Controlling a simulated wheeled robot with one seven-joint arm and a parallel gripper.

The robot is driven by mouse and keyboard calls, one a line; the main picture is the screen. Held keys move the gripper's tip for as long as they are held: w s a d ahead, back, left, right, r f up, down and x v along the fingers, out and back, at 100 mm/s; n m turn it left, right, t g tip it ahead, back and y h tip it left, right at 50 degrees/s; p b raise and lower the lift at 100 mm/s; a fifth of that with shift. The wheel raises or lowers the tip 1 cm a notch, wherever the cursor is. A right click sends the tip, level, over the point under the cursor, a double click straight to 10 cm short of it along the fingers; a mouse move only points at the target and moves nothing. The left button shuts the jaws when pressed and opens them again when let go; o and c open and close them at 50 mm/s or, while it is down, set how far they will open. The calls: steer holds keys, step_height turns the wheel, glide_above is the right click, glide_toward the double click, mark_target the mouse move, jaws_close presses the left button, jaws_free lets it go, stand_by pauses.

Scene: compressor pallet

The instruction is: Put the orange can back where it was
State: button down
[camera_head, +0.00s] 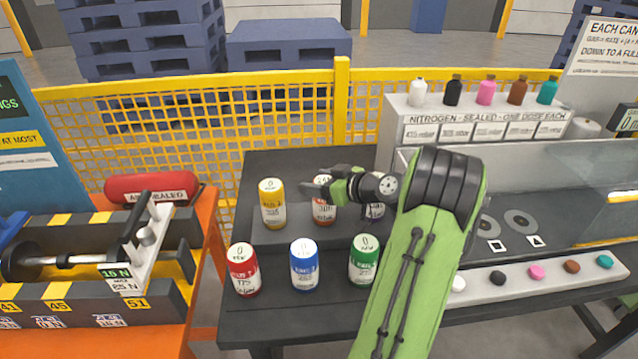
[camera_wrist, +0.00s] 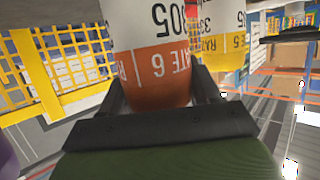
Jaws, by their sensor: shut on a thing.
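In the wrist view the orange can (camera_wrist: 158,70) fills the space between the two dark fingers (camera_wrist: 160,92). I cannot tell whether its base touches the raised step.
The raised dark step (camera_head: 300,240) carries the back row. In front stand a red can (camera_head: 242,270), a blue can (camera_head: 304,264) and a green can (camera_head: 364,260). Small bottles (camera_head: 485,92) stand on a white rack at right. A yellow mesh fence (camera_head: 210,130) is behind.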

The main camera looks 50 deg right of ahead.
steer(key=shift+c, duration=1.2)
jaws_free()
steer(key=shift+r, duration=0.1)
steer(key=p+v, duration=0.2)
steer(key=v, duration=1)
steer(key=w+a+r+n+g+y, duration=0.1)
steer(key=w+a+g, duration=0.15)
steer(key=a, duration=0.95)
steer(key=w+a+r+n+g, duration=0.15)
steer(key=a+g, duration=0.25)
steer(key=a, duration=0.7)
steer(key=s+a+m+g+h, duration=0.1)
steer(key=s+a, duration=0.3)
steer(key=s, duration=0.3)
steer(key=s+a+m+g+h, duration=0.1)
steer(key=s+a+m, duration=0.1)
steer(key=s+a, duration=0.3)
steer(key=shift+s+a+f, duration=0.25)
steer(key=shift+s+f, duration=0.05)
steer(key=shift+s, duration=0.7)
